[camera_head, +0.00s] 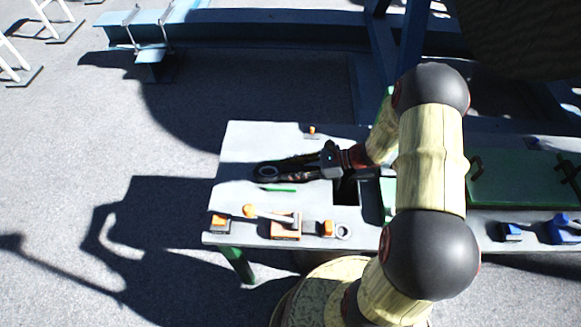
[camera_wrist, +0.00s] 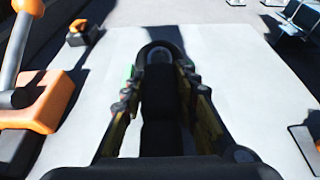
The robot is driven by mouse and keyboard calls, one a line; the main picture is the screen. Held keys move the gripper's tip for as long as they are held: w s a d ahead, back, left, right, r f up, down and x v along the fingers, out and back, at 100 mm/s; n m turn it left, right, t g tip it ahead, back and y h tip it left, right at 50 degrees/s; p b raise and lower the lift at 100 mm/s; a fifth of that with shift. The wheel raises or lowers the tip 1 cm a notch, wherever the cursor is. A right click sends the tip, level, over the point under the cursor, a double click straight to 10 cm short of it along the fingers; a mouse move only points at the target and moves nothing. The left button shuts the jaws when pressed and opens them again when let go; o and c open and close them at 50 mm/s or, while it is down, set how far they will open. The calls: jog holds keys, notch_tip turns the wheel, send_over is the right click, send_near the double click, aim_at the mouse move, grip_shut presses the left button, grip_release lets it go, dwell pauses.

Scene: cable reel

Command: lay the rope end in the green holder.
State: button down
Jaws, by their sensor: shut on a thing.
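My gripper (camera_head: 292,167) reaches left over the pale table and is shut on a dark piece with a round eye at its tip, which I take for the rope end (camera_head: 266,173). In the wrist view the rope end (camera_wrist: 160,115) lies as a black strip between the fingers, its eye just past the fingertips. A thin green piece (camera_head: 278,189) shows just below the gripper in the head view, and a green sliver (camera_wrist: 127,75) shows beside the left finger in the wrist view. I cannot tell whether it is the green holder. The gap to the table is unclear.
An orange clamp with a lever (camera_head: 285,226) and small orange blocks (camera_head: 220,224) line the table's (camera_head: 235,205) front edge. Another orange piece (camera_head: 312,130) stands at the back. A dark opening (camera_head: 346,190) and a green panel (camera_head: 510,185) lie to the right, with blue parts (camera_head: 564,229) beyond.

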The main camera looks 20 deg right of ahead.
jog(key=shift+f, duration=0.3)
jog(key=c, duration=1.3)
grip_release()
jog(key=shift+f, duration=0.1)
jog(key=v, duration=1.2)
